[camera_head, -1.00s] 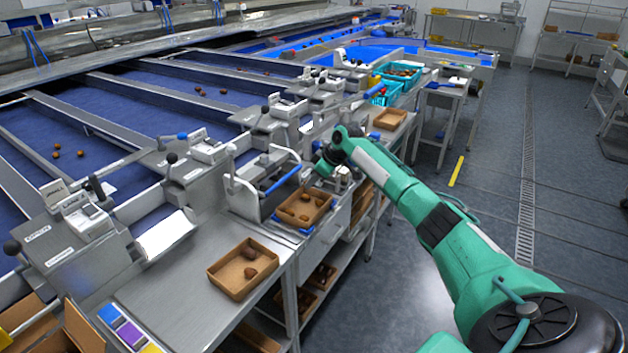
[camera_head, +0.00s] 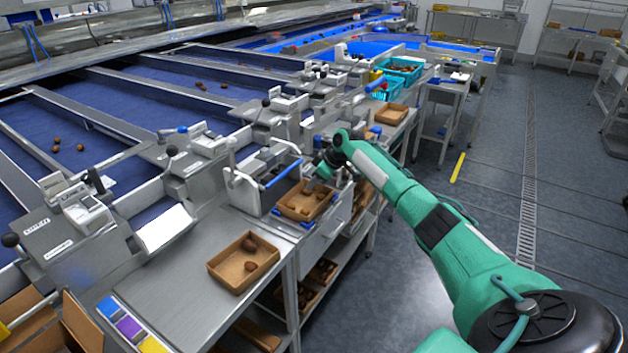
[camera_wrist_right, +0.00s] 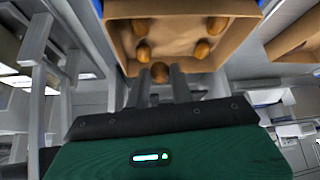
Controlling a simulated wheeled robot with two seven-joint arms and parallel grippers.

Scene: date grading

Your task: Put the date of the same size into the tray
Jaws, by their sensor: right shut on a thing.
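My right gripper (camera_head: 322,170) is at the far edge of a brown tray (camera_head: 332,204) on the steel bench. In the right wrist view, its fingers (camera_wrist_right: 162,88) are shut on a brown date (camera_wrist_right: 160,72). The held date appears in front of the tray's near wall (camera_wrist_right: 190,67) in that view; I cannot tell its height over the rim. Several dates, such as one date (camera_wrist_right: 217,25), lie apart inside this tray near its corners. A second brown tray (camera_head: 232,286) nearer to me holds a few dates (camera_head: 249,246). My left gripper is out of view.
A blue-handled metal fixture (camera_head: 283,173) stands left of the tray. Blue sorting belts (camera_head: 105,95) carry a few loose dates (camera_head: 80,147). Teal crates (camera_head: 402,72) and another brown tray (camera_head: 390,114) are farther back. The bench front (camera_head: 165,282) has free room.

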